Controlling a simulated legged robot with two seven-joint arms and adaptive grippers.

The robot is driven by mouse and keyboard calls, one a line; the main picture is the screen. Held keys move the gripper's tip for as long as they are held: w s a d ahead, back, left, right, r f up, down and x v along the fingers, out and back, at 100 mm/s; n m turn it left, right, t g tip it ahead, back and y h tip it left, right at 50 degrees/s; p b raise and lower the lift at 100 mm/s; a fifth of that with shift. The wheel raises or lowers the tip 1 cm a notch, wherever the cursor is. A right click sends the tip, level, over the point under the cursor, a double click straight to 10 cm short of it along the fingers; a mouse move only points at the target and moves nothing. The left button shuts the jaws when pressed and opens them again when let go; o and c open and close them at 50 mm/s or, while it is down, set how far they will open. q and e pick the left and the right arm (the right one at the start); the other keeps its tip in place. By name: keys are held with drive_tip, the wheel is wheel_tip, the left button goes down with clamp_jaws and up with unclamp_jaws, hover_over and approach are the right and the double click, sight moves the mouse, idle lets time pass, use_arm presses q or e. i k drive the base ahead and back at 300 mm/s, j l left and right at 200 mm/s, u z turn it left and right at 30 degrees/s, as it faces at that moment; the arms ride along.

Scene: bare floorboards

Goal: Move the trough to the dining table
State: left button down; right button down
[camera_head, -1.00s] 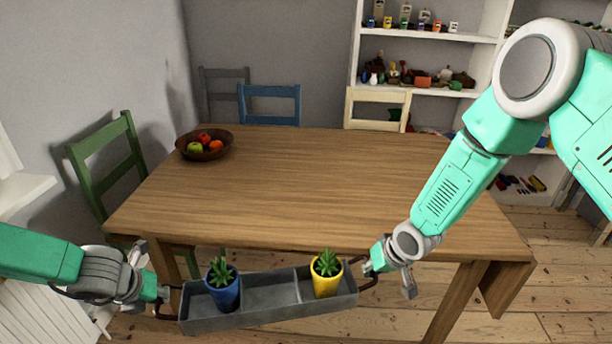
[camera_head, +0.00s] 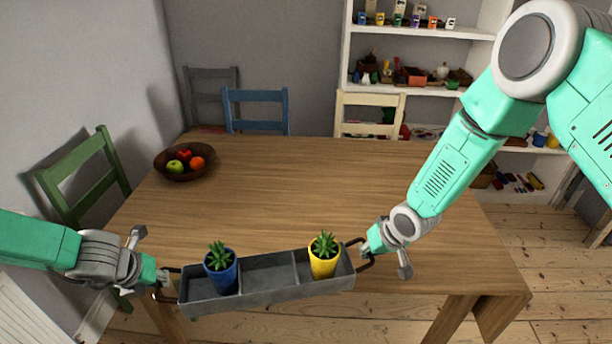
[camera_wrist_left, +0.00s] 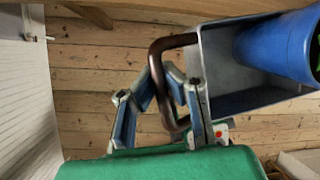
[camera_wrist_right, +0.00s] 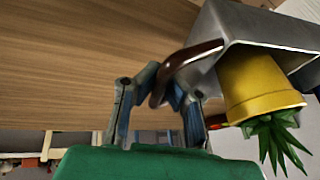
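The grey metal trough (camera_head: 268,275) has three compartments and a dark handle at each end. A blue pot with a succulent (camera_head: 221,272) stands in its left compartment. A yellow pot with a succulent (camera_head: 323,257) stands in the right one; the middle is empty. My left gripper (camera_head: 163,278) is shut on the left handle, which shows between its fingers in the left wrist view (camera_wrist_left: 165,85). My right gripper (camera_head: 367,248) is shut on the right handle, also seen in the right wrist view (camera_wrist_right: 165,85). The trough overlaps the near edge of the wooden dining table (camera_head: 290,190); its exact height is unclear.
A brown bowl of fruit (camera_head: 173,171) sits at the table's far left. The rest of the tabletop is clear. A green chair (camera_head: 84,178), a blue chair (camera_head: 256,98), a grey chair and a cream chair (camera_head: 369,100) stand around it. White shelves (camera_head: 425,92) stand behind.

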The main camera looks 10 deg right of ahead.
sight(311, 189)
drive_tip(key=i+l, duration=0.3)
drive_tip(key=i, duration=0.15)
drive_tip(key=i+l, duration=0.35)
drive_tip(key=i, duration=0.15)
drive_tip(key=i+l, duration=0.3)
drive_tip(key=i, duration=0.15)
